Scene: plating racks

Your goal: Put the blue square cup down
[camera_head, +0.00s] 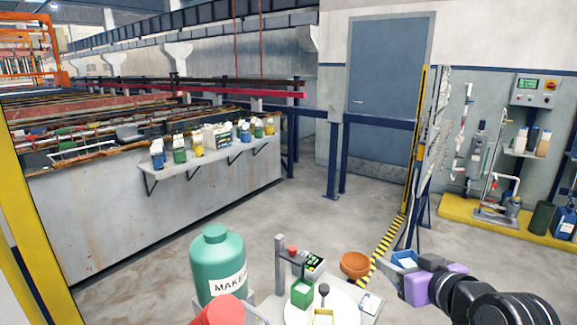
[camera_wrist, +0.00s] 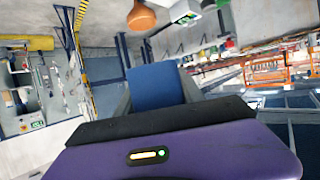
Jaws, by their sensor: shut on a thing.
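The blue square cup (camera_head: 404,259) is between the fingers of my gripper (camera_head: 402,265) at the lower right of the head view. In the wrist view its blue side (camera_wrist: 156,87) fills the gap between the fingers. My gripper is shut on it. The cup appears held up to the right of the small worktop, with floor visible behind it. A green square cup (camera_head: 302,294) and a yellow square cup (camera_head: 323,317) are on or by a round white plate (camera_head: 345,307) at the bottom of the head view.
A brown bowl (camera_head: 355,264) sits behind the white plate. A post with a red knob (camera_head: 292,250) and a small display (camera_head: 314,261) stand at the plate's back left. A large green tank (camera_head: 217,265) is further left. Floor is open toward the blue door (camera_head: 388,90).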

